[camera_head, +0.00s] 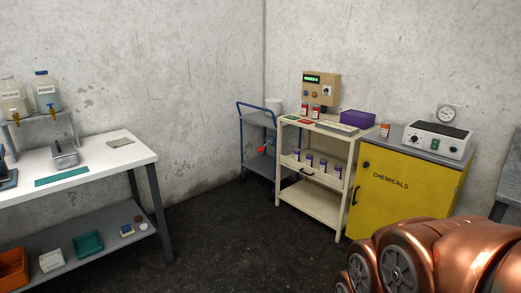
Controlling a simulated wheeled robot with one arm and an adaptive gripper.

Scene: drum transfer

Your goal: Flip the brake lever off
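No brake lever can be clearly made out. A small red part (264,148) shows on the near side of the blue-framed trolley (241,125), which stands in the corner by the cream cart; it is too small to tell whether it is the lever or how it is set. My copper-coloured arm (440,255) fills the bottom right corner. My gripper is not in view.
The cream cart (310,190) holds bottles and a purple box (357,119). A yellow chemicals cabinet (395,200) stands to its right. A white-topped bench (120,155) is at the left. The dark floor (245,235) between is clear.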

